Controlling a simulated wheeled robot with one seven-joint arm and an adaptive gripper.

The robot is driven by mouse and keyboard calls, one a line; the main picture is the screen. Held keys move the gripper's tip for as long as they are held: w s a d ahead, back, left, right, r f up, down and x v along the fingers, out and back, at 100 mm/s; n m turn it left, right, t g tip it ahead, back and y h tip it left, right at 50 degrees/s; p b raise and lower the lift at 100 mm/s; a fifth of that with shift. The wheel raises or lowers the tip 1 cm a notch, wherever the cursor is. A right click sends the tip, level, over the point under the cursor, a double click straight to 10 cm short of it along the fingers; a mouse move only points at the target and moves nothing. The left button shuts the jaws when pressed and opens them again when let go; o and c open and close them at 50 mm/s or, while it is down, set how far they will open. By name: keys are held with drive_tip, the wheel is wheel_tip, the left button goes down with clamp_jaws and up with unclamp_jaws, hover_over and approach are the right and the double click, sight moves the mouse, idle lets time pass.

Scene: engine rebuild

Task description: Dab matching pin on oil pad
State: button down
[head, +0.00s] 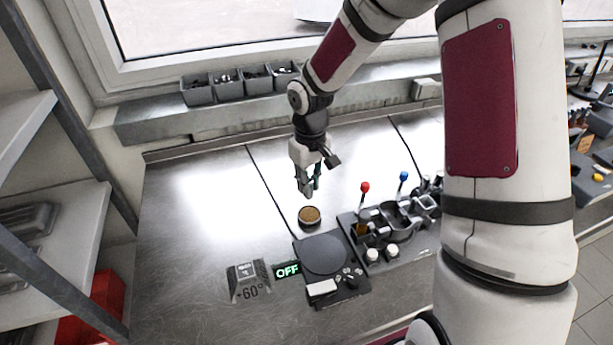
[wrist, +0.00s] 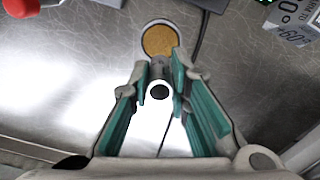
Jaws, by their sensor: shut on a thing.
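My gripper (head: 309,189) is above the steel bench, fingers pointing down, just behind the oil pad. In the wrist view my gripper (wrist: 160,82) is shut on a small grey hollow pin (wrist: 159,90), whose round open end faces the camera. The oil pad (head: 310,215) is a round brown pad in a dark-rimmed dish. In the wrist view the oil pad (wrist: 159,39) lies just beyond the fingertips. The pin appears apart from the pad, but the exact gap is hard to tell. In the head view the fingers mostly hide the pin.
A black hot plate (head: 324,254) stands in front of the pad, with a green "OFF" display (head: 287,270) and a 60° sign (head: 248,281) to its left. A dark fixture (head: 399,219) with red- and blue-topped posts is at right. Grey bins (head: 228,83) line the back. The left bench is clear.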

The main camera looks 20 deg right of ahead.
sight(310, 215)
drive_tip(key=shift+w+f+b, duration=0.1)
drive_tip(key=shift+f+b, duration=0.55)
drive_tip(key=shift+f, duration=0.65)
drive_tip(key=shift+s+f+b, duration=0.15)
drive_tip(key=shift+f+b, duration=0.15)
drive_tip(key=shift+f, duration=0.5)
drive_tip(key=shift+s+f+b, duration=0.1)
drive_tip(key=shift+f+b, duration=0.15)
drive_tip(key=shift+f, duration=0.55)
drive_tip(key=shift+f+b, duration=0.4)
drive_tip(key=shift+f, duration=0.5)
drive_tip(key=shift+r+p, duration=1.7)
drive_tip(key=shift+r, duration=1.85)
